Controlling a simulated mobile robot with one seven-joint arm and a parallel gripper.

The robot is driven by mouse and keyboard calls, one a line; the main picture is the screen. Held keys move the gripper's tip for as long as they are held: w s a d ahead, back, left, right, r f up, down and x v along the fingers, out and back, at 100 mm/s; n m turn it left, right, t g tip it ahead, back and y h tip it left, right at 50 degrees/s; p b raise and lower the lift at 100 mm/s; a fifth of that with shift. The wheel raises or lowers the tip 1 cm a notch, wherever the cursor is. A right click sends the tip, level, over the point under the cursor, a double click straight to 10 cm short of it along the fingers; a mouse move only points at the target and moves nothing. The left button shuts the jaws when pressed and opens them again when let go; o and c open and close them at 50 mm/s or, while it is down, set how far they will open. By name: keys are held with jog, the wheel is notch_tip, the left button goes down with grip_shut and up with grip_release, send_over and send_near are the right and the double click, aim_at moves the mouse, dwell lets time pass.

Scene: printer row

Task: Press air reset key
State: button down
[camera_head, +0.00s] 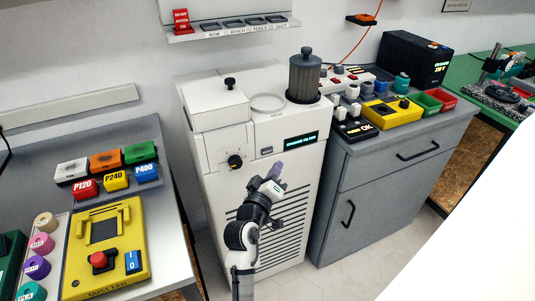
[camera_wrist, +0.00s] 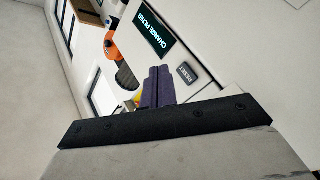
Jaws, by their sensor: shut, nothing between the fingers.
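The white air unit (camera_head: 222,150) stands in the middle of the head view, with a lit display (camera_head: 300,139) on its front. The reset key (camera_head: 267,151) is a small dark key left of that display. In the wrist view the key (camera_wrist: 187,73) is dark grey and reads RESET, beside a display (camera_wrist: 153,30) reading CHANGE FILTER. My gripper (camera_head: 276,171) has purple fingers, closed together and empty, in front of the unit and below the key in the head view. In the wrist view my gripper (camera_wrist: 158,76) appears left of the key, apart from it in the picture; the depth gap is unclear.
A filter cylinder (camera_head: 305,74) and a small box with a black knob (camera_head: 230,84) sit on top of the unit. A dark knob (camera_head: 235,161) is on its front. A grey cabinet (camera_head: 385,185) stands at right, and a bench with a yellow device (camera_head: 128,240) at left.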

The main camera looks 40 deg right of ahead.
aim_at(272, 150)
jog(key=shift+w+d+b, duration=0.2)
jog(key=shift+w+b, duration=0.05)
jog(key=shift+w, duration=0.65)
jog(key=shift+w+d+b, duration=0.2)
jog(key=shift+w+b, duration=0.05)
jog(key=shift+w, duration=0.65)
jog(key=shift+w, duration=0.1)
dwell(0.6)
jog(key=shift+w+d, duration=0.15)
jog(key=shift+w, duration=0.15)
jog(key=shift+w+b, duration=0.35)
dwell(0.5)
jog(key=shift+s, duration=0.75)
jog(key=s+p, duration=0.1)
jog(key=s, duration=0.1)
jog(key=s+a, duration=0.1)
jog(key=s, duration=0.2)
jog(key=shift+a+p, duration=0.2)
jog(key=shift+p, duration=0.2)
